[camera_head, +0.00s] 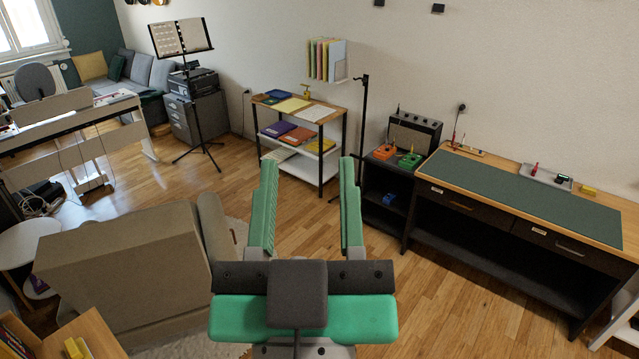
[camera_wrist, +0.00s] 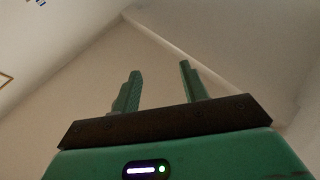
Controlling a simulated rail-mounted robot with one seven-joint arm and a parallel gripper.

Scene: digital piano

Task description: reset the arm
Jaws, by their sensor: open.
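My gripper (camera_head: 306,205) is in the lower middle of the head view. Its two green fingers stand wide apart with nothing between them. It is up in the air in front of my camera, apart from all furniture. In the wrist view my gripper (camera_wrist: 158,88) shows its two fingers spread against a bare pale wall and ceiling. The task names no other object.
A beige armchair (camera_head: 130,265) stands at the left. A white digital piano (camera_head: 70,125) is behind it. A shelf trolley (camera_head: 325,150) and a music stand (camera_head: 200,110) stand at the back. A workbench (camera_head: 540,205) is at the right. Wooden floor (camera_head: 450,290) lies clear between.

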